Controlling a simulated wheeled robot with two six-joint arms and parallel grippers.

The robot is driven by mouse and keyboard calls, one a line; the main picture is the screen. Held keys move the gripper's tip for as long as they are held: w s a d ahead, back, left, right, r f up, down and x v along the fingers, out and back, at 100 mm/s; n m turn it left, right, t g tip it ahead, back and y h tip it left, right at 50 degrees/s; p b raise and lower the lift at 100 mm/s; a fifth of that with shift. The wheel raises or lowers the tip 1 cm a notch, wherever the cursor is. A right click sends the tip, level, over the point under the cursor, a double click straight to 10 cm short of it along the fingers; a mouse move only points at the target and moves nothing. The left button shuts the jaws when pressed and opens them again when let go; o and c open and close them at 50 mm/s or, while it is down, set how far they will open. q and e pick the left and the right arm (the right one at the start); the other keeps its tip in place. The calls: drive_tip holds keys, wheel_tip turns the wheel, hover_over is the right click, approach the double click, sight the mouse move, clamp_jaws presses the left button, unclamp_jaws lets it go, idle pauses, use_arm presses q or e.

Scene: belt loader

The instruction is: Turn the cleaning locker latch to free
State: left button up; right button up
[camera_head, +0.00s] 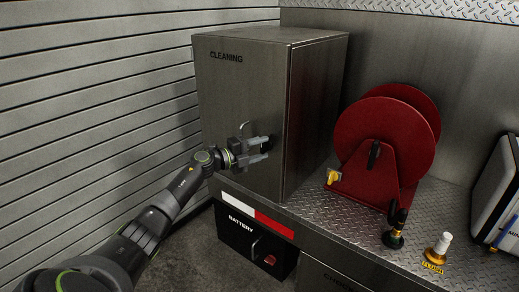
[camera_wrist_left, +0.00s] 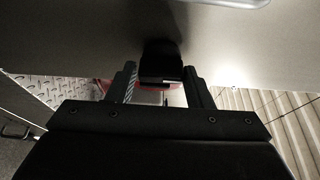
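The cleaning locker (camera_head: 243,85) is a grey metal cabinet marked CLEANING, with its door shut. Its latch (camera_head: 268,144) is a small black piece on the front face near the right edge, partly hidden by my fingers. My left gripper (camera_head: 264,149) is at the latch with its fingers apart. In the left wrist view the dark latch (camera_wrist_left: 160,63) lies between the two fingertips of the gripper (camera_wrist_left: 161,84). Narrow gaps seem to show beside it, and I cannot tell if either finger touches it. My right gripper is not in view.
A red hose reel (camera_head: 385,135) stands on the tread-plate deck right of the locker. A yellow FLUSH valve (camera_head: 437,252) and a black-handled valve (camera_head: 395,228) are near the deck's front. A BATTERY compartment (camera_head: 247,240) is below. A slatted wall (camera_head: 90,90) is at left.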

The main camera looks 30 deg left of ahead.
use_arm(q)
drive_tip(key=o, duration=0.3)
drive_tip(key=b+v, duration=0.6)
drive_tip(key=v, duration=1.1)
drive_tip(key=shift+s, duration=0.2)
